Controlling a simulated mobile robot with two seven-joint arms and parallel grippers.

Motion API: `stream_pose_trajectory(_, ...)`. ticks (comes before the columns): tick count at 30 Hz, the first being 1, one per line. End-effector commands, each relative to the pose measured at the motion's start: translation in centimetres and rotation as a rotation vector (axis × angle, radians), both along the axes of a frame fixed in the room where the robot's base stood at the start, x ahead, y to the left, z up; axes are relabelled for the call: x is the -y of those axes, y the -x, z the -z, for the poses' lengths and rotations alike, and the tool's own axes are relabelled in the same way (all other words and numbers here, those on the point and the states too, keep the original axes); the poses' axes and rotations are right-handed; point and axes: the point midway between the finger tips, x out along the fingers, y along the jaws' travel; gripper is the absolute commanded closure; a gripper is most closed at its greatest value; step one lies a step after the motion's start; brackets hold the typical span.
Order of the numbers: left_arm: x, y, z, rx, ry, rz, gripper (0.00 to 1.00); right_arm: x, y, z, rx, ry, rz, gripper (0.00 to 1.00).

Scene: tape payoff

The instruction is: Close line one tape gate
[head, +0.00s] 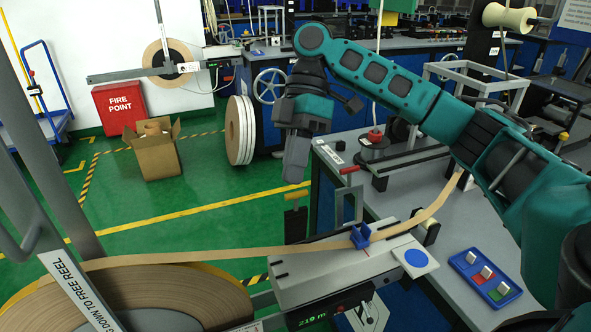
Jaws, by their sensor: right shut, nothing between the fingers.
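The tan tape (215,254) runs from the big reel (130,295) at lower left across a grey metering unit (310,268) with a green readout. It passes a small blue guide (360,237), then curves up to the right over the bench. A blue-grey upright frame (339,207) stands just behind the guide; it may be the tape gate, but I cannot tell its state. My right gripper (293,180) points down, shut and empty, left of and above the frame, apart from it. My left gripper is not in view.
A wood-handled black tool (296,220) is at the bench's left edge, below my right gripper. A blue tray (485,277) with several switches lies at right on the bench (455,225). A red-topped spool device (375,145) stands behind. Green floor (200,220) at left is open.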

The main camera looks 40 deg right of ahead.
Motion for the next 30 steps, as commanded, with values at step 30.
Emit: stream_pose_trajectory(30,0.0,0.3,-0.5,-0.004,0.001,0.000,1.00,-0.4,2.2,0.0,0.237,0.061,-0.003,1.00)
